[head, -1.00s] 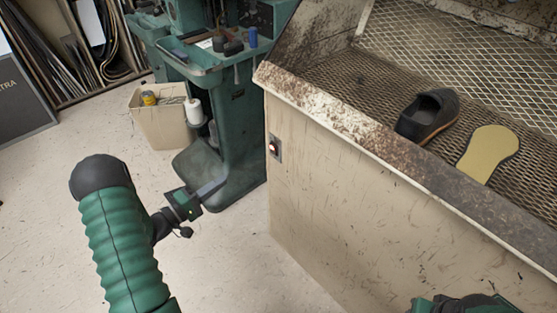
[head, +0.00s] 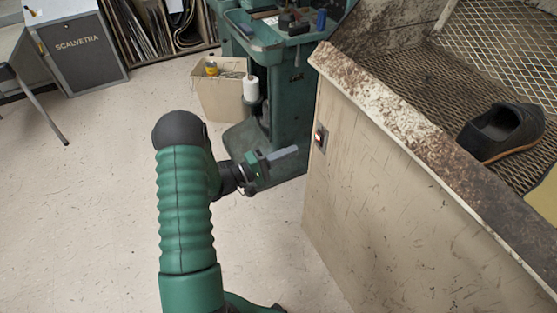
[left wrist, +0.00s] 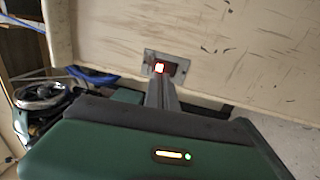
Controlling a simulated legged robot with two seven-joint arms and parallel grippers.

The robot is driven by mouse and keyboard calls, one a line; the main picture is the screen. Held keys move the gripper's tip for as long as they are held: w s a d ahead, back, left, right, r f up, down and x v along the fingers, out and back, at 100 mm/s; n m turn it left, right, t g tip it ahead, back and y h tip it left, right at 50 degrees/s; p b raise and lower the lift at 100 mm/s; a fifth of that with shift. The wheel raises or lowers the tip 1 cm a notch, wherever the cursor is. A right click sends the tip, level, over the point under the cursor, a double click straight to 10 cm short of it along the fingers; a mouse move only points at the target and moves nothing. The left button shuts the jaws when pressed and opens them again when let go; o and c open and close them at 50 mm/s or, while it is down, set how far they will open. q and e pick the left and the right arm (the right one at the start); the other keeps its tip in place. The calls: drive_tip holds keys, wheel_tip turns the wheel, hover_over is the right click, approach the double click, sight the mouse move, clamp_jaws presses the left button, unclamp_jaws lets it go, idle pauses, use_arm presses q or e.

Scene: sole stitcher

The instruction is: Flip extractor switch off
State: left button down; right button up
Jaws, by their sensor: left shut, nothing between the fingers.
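The extractor switch (head: 320,137) is a small rocker on a metal plate, set in the beige side panel of the extractor bench (head: 370,190) near its left corner. In the left wrist view the switch (left wrist: 160,69) glows white and red, just beyond the fingertips. My left gripper (head: 292,151) is shut and empty, pointing right toward the switch with a gap in the head view. In the left wrist view its closed fingers (left wrist: 160,92) overlap the lower edge of the switch plate. I cannot tell whether they touch. My right gripper is out of view.
A dark shoe (head: 502,130) and part of a yellow sole (head: 543,196) lie on the bench's mesh top. A green machine (head: 280,95) stands behind my left gripper, with a beige bin (head: 222,97) beside it. Floor (head: 90,200) at the left is clear.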

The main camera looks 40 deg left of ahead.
sight(318, 138)
use_arm(q)
drive_tip(key=x, duration=0.2)
drive_tip(key=b+x, duration=0.1)
drive_tip(key=x, duration=0.1)
drive_tip(key=b+x, duration=0.1)
drive_tip(key=x, duration=0.1)
drive_tip(key=shift+w+a+f, duration=0.2)
drive_tip(key=shift+w+f, duration=0.05)
drive_tip(key=shift+w+d+r+b, duration=0.3)
drive_tip(key=shift+w, duration=0.15)
